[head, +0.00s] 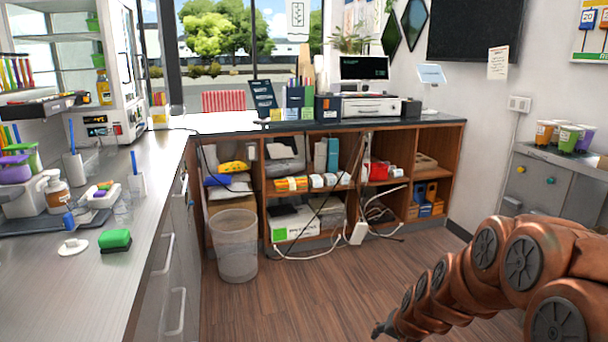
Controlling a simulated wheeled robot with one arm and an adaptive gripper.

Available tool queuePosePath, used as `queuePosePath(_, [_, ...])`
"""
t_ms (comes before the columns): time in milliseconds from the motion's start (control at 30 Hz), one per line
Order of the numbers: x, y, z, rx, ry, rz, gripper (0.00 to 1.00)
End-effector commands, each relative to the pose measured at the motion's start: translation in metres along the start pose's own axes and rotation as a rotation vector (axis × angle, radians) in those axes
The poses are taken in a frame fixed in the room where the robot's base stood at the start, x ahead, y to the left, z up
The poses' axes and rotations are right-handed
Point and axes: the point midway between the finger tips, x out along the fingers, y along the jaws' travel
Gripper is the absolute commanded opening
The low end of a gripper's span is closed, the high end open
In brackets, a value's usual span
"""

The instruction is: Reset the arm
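My arm, copper-coloured with dark round joint caps, comes in from the right edge of the head view and reaches low and left over the wood floor. At its end a small dark part of my gripper (382,329) shows near the bottom edge. Its fingers are too small and cut off to tell open from shut. It touches no object that I can see. Several filled cups (568,138) in orange, green and purple stand on the grey machine (555,185) at the right, above and apart from my arm.
A long counter (125,262) runs along the left with a green sponge (115,239) and bottles on it. Loose white cables lie by the shelf. The middle floor (300,300) is clear.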

Motion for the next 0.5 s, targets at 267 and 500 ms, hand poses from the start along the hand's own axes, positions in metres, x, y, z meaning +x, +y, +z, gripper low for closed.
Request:
queuePosePath(267, [-0.114, -0.027, 0.049, -0.15, -0.159, 0.02, 0.54])
queuePosePath(500, [-0.204, -0.026, 0.096, -0.257, -0.295, 0.07, 0.54])
